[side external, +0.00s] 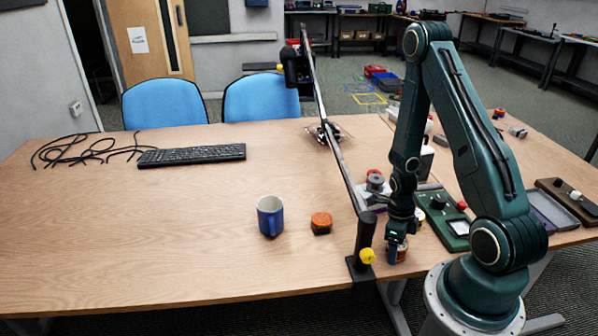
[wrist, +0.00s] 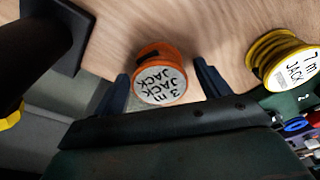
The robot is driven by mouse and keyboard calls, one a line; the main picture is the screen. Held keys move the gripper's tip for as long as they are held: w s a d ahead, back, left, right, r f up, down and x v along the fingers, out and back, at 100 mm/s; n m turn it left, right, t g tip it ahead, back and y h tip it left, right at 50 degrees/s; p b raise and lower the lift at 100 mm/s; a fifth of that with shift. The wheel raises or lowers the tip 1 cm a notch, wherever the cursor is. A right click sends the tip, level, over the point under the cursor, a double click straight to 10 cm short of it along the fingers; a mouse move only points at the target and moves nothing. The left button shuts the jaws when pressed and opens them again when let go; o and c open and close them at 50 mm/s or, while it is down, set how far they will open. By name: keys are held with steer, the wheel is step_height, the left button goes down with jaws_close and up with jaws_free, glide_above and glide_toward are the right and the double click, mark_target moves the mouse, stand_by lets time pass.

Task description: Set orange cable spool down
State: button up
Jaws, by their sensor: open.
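The orange cable spool (wrist: 160,80), with a white label reading "3 m JACK JACK", sits between the spread fingers of my gripper (wrist: 164,84) in the wrist view. Small gaps show between the spool and both fingers. In the side external view, my gripper (side external: 397,238) points down over the spool (side external: 399,254) at the front edge of the wooden table (side external: 180,230). The spool appears to rest on the tabletop; its underside is hidden.
A yellow spool (wrist: 283,60) labelled "7 m JACK" stands to the right. A dark stand with a yellow knob (side external: 367,256) is close on the left. A blue mug (side external: 270,216) and an orange object (side external: 321,222) stand further left. A green device (side external: 445,222) lies right.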

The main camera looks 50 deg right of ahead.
steer(key=shift+r, duration=0.1)
step_height(320, 180, up, 12)
steer(key=w, duration=0.1)
steer(key=shift+w, duration=0.25)
stand_by(0.7)
stand_by(0.4)
steer(key=shift+a+r, duration=0.1)
